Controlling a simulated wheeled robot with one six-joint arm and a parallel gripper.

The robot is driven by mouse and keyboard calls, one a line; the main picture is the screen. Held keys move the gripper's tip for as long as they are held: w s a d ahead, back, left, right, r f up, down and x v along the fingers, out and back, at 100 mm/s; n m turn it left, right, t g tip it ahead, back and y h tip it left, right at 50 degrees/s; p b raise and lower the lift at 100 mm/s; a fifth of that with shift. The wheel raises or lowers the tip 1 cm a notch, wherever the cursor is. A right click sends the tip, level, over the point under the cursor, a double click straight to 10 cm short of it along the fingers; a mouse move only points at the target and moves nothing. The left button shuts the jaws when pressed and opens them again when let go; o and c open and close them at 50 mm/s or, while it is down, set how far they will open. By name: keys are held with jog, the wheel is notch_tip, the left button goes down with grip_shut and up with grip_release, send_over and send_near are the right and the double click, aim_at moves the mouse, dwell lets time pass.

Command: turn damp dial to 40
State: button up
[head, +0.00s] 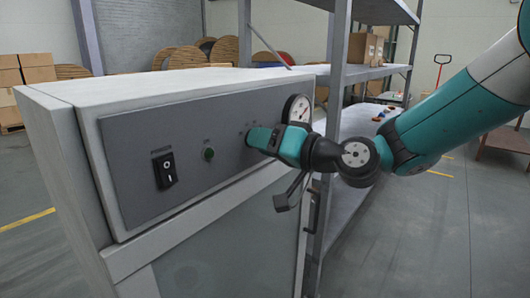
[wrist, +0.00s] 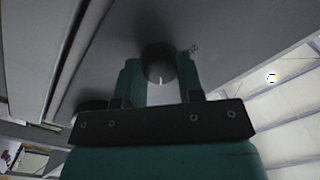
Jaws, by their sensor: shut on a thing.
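The damp dial (wrist: 158,60) is a round dark knob with a short white pointer line, seen between the fingers in the wrist view. My gripper (wrist: 160,75) is shut on it, one teal finger on each side. In the head view my gripper (head: 262,139) meets the right part of the grey control panel (head: 150,140) and hides the knob. Small scale marks show just left of the fingers there, too small to read. A faint mark also shows beside the right finger in the wrist view. I cannot tell which value the pointer is at.
A rocker switch (head: 165,170) and a green button (head: 209,154) sit left on the panel. A metal shelf rack (head: 340,80) is right behind the cabinet (head: 160,90).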

jog(key=shift+f+n+b, duration=0.1)
jog(key=shift+n+b, duration=2.6)
jog(key=shift+b, duration=0.5)
jog(key=o, duration=0.9)
jog(key=shift+d, duration=0.1)
jog(key=v, duration=0.5)
jog(key=b+v, duration=0.1)
jog(key=v, duration=0.5)
jog(key=b+v, duration=0.1)
jog(key=v, duration=0.5)
jog(key=shift+s+r, duration=0.3)
jog(key=shift+r, duration=0.1)
